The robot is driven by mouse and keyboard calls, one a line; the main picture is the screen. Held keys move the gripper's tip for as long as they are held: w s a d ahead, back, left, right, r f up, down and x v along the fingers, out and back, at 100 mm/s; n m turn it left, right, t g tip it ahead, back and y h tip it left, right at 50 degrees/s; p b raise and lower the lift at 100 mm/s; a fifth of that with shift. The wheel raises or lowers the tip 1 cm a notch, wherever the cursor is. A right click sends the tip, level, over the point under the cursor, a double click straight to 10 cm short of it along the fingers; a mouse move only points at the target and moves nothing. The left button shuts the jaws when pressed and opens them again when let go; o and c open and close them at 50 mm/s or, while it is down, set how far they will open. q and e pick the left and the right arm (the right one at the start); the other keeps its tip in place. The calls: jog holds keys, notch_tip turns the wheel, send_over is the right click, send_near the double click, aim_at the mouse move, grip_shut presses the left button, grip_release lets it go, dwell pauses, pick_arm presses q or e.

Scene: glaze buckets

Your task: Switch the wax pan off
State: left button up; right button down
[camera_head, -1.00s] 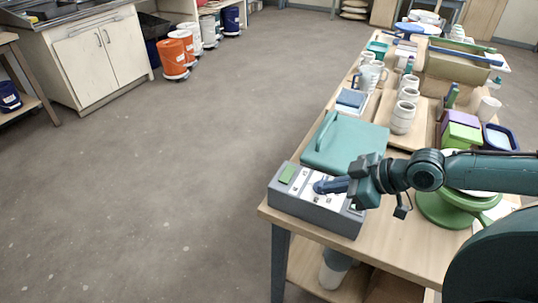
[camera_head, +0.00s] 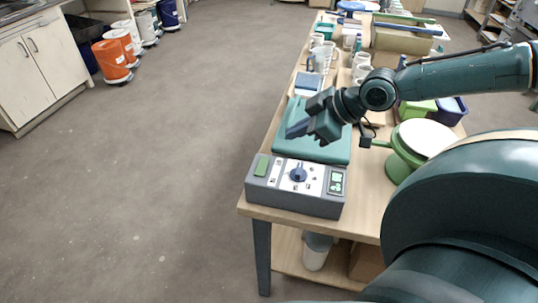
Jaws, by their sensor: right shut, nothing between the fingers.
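The wax pan (camera_head: 294,186) is a grey box at the near end of the wooden table. Its sloped front panel has a dark blue round knob (camera_head: 298,174), a green rocker (camera_head: 262,166) at the left and a small display (camera_head: 336,183) at the right. A teal lid (camera_head: 336,150) lies behind the panel. My right gripper (camera_head: 292,131) is shut and empty, above the lid and apart from the knob. It hides part of the lid. My left gripper is not in view.
A green banding wheel with a white top (camera_head: 428,136) stands right of the pan. White mugs (camera_head: 361,66), a blue block (camera_head: 308,83) and green and purple boxes (camera_head: 417,109) stand farther back. The floor left of the table is clear.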

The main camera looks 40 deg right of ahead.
aim_at(259, 160)
jog(key=b+x, duration=0.2)
jog(key=x, duration=0.7)
jog(key=f, duration=0.2)
jog(key=shift+w+f, duration=0.25)
jog(key=shift+f, duration=0.1)
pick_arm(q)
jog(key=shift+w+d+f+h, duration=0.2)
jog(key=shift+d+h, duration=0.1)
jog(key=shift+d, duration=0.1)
pick_arm(e)
jog(key=shift+w+d+f, duration=0.1)
jog(key=shift+d+f, duration=0.1)
jog(key=shift+f, duration=0.65)
